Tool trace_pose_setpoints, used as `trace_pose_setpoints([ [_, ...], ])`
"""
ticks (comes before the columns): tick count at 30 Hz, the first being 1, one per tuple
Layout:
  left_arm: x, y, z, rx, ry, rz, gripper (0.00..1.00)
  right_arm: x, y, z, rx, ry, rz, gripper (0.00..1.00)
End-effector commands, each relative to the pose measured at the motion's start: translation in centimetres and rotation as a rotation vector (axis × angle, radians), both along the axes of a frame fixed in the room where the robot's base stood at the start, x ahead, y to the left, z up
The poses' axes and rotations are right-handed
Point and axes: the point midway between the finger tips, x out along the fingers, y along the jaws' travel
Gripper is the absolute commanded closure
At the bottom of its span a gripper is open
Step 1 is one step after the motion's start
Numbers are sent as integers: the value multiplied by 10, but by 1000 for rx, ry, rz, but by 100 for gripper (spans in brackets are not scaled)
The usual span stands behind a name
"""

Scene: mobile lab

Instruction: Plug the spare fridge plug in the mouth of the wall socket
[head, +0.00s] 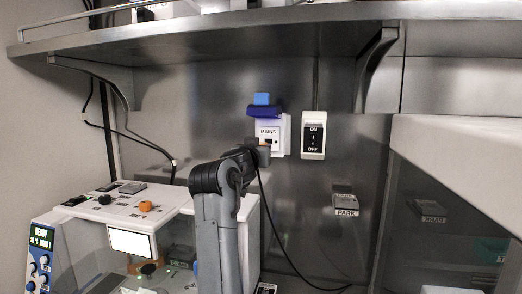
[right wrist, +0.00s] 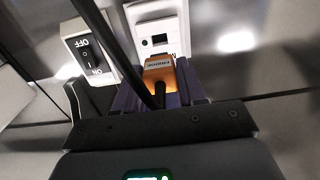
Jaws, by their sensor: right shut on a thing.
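The white wall socket (head: 283,135) marked MAINS is on the metal back wall; in the right wrist view its plate (right wrist: 172,19) shows a dark square mouth. My right gripper (head: 258,150) is just in front of its lower part. In the right wrist view the right gripper (right wrist: 160,92) is shut on the orange plug (right wrist: 160,70), which carries a label. The plug's front end is close to the socket plate; I cannot tell whether it touches. The mouth shows uncovered beyond the plug. A black cable (head: 272,225) hangs from the plug. My left gripper is not in view.
A blue piece (head: 262,99) sits above the socket face. An ON/OFF switch (head: 313,135) is right of it, and a PARK holder (head: 346,204) lower right. A metal shelf (head: 230,30) overhangs. A white machine (head: 110,212) stands at the left.

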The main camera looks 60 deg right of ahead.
Motion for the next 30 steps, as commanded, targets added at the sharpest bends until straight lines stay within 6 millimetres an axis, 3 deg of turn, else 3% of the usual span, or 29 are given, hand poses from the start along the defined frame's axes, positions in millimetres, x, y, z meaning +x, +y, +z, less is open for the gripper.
trace_pose_setpoints([
  [8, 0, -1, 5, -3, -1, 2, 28, 1, -4, 0, -2, 2, 7, 90],
  [30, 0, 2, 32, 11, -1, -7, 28, 18, -51, -1, -2, 2, 6, 90],
])
